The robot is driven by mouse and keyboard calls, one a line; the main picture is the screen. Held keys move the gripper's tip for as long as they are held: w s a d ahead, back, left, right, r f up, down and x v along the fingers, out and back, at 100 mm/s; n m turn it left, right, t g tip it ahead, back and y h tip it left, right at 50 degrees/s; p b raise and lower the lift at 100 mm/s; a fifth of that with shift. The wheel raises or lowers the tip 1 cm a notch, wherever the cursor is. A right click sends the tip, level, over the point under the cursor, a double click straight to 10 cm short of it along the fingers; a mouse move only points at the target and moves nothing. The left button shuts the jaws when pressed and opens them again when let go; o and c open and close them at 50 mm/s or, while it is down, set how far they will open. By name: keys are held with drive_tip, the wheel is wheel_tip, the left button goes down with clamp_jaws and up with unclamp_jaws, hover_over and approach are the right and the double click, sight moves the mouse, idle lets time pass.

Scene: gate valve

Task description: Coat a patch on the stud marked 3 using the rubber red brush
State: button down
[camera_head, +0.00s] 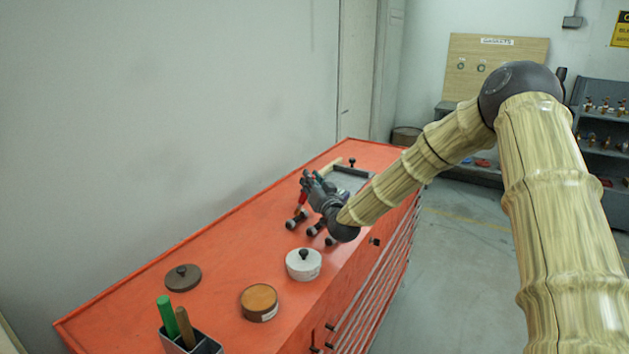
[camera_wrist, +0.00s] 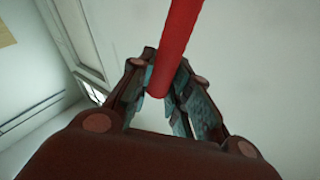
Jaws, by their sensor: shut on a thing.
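My gripper (camera_head: 310,184) is shut on the red brush (camera_head: 302,200) above the orange bench top. In the wrist view, the brush's red handle (camera_wrist: 178,42) passes between the fingers (camera_wrist: 165,82); its rubber end cannot be made out. Several dark, round-ended studs (camera_head: 297,220) lie or stand on the bench just below and beside the gripper, partly hidden by my arm. No number marks can be read, so I cannot tell which stud is 3. Whether the brush touches a stud is unclear.
On the orange bench (camera_head: 225,245) stand a white lidded pot (camera_head: 303,266), an open brown-filled tin (camera_head: 259,301), a dark lid (camera_head: 183,278), and a grey holder (camera_head: 205,344) with green and brown handles. A grey tray (camera_head: 350,177) lies behind the gripper. The wall runs along the left.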

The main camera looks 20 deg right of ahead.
drive_tip(key=shift+s+a+b, duration=0.4)
drive_tip(key=shift+s+a, duration=0.75)
drive_tip(key=shift+a, duration=0.3)
drive_tip(key=shift+f, duration=0.1)
wheel_tip(320, 180, up, 6)
drive_tip(key=p, duration=0.2)
drive_tip(key=shift+w, duration=0.1)
wheel_tip(320, 180, up, 3)
drive_tip(key=shift+r+p, duration=0.1)
drive_tip(key=shift+p, duration=0.2)
idle(0.9)
